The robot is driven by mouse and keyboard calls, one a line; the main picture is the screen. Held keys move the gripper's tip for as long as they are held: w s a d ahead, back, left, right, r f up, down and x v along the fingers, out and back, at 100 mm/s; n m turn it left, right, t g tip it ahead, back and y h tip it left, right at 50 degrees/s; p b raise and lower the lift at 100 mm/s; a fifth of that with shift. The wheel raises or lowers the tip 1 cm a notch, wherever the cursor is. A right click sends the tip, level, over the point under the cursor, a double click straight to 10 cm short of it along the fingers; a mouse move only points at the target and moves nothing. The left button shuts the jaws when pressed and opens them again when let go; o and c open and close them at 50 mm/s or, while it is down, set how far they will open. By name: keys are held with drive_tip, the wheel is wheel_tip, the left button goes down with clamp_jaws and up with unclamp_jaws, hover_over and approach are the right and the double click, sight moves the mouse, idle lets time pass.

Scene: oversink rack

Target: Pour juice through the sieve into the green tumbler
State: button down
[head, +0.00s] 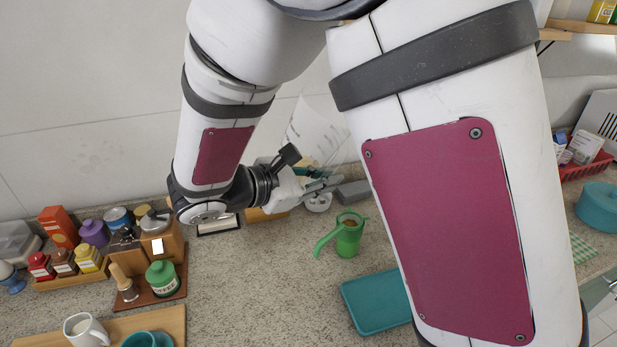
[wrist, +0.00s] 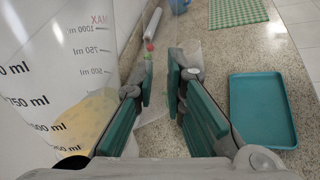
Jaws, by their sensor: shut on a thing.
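A clear measuring jug (head: 318,132) with printed marks is in my gripper (head: 322,182), raised near the back wall and looking tilted in the head view. In the wrist view the jug (wrist: 65,50) fills the left side, with yellow juice (wrist: 85,125) low in it. The teal finger pads of my gripper (wrist: 160,88) are shut on the jug, apparently at its clear handle; the exact contact is hard to see. The green tumbler (head: 349,241) stands upright on the counter, below and right of my gripper. A green sieve (head: 326,240) appears to rest on its top, handle pointing lower left.
A teal tray (head: 372,303) lies in front of the tumbler. Jars and a spice rack (head: 70,280) crowd the left. The counter left of the tumbler is clear.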

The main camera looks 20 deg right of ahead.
drive_tip(key=shift+s+d+n+h, duration=0.15)
drive_tip(key=shift+d+n+h, duration=0.15)
drive_tip(key=shift+h, duration=0.1)
drive_tip(key=shift+r, duration=0.1)
drive_tip(key=shift+w+a+r+n+h, duration=0.2)
drive_tip(key=shift+a+n+h, duration=0.15)
drive_tip(key=shift+n+h, duration=0.35)
drive_tip(key=shift+w+a+r+n+h, duration=0.2)
drive_tip(key=shift+a+n+h, duration=0.15)
drive_tip(key=shift+n+h, duration=0.35)
